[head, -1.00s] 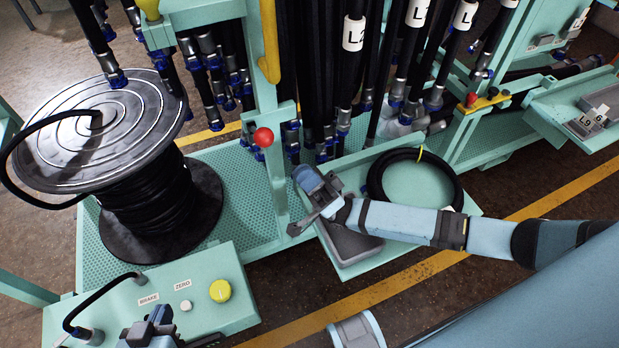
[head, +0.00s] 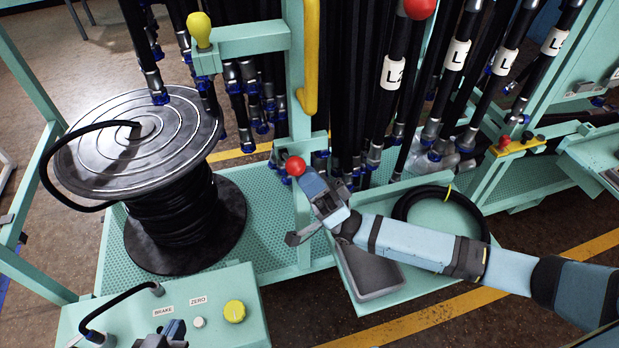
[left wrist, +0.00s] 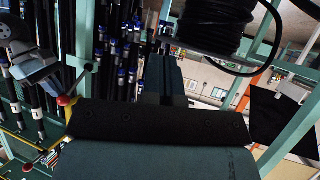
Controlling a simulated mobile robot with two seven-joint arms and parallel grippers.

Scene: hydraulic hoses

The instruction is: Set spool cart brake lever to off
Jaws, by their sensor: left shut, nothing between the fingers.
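The spool cart's panel (head: 78,322) is at lower left in the head view, with a BRAKE label (head: 163,312). No brake lever is clearly visible; my left gripper (head: 168,334) covers the area just below that label. This gripper is shut and empty, partly cut off by the bottom edge. It also shows in the left wrist view (left wrist: 165,80), mostly as dark shapes. The spool (head: 175,215) with black hose stands behind the panel. My right gripper (head: 318,205) is beside the upright post, close to a red ball knob (head: 295,165); its finger gap is unclear.
A ZERO label (head: 198,300), a white button (head: 199,322) and a yellow knob (head: 235,311) are on the panel. A curved black hose (head: 115,310) arches over its left part. Hanging hoses and a grey tray (head: 370,275) lie to the right.

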